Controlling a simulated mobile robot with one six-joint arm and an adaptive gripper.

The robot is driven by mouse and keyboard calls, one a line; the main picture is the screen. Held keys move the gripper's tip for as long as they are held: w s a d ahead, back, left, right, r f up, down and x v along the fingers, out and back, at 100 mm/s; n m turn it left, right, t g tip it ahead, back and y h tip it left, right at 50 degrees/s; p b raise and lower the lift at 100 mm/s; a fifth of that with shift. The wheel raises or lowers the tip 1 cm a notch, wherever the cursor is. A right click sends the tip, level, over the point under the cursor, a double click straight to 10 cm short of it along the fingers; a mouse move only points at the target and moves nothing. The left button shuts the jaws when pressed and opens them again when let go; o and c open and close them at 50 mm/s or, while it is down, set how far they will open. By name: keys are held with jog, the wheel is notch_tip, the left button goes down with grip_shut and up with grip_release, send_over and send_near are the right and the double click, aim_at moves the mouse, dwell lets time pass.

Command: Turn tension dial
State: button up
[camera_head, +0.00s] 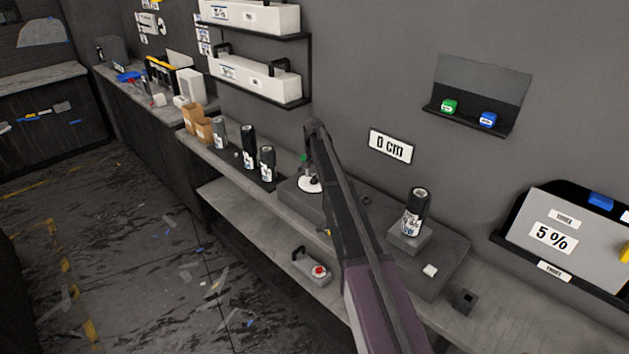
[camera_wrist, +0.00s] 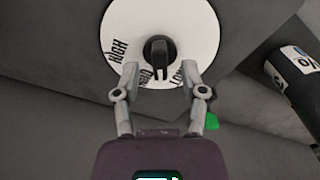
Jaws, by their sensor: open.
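The tension dial is a white disc (camera_wrist: 122,22) with a black knob (camera_wrist: 160,56) at its centre, seen in the wrist view. Black words stand around its lower part; "HIGH" is at left, and another at right is partly covered by a finger. The disc also shows in the head view (camera_head: 309,185), on a grey block behind my arm. My gripper (camera_wrist: 160,72) is open and empty, its fingertips to the left and right of the knob's lower end with gaps on both sides. I cannot tell how deep the fingers reach around it.
Dark spray cans (camera_head: 248,146) stand left of the dial, and another can (camera_head: 415,212) stands on a block to the right. A red-button box (camera_head: 318,271) is on the lower shelf. A "0 cm" sign (camera_head: 390,146) is on the wall.

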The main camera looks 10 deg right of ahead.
jog(key=shift+f+b, duration=0.35)
jog(key=shift+f, duration=0.2)
grip_shut()
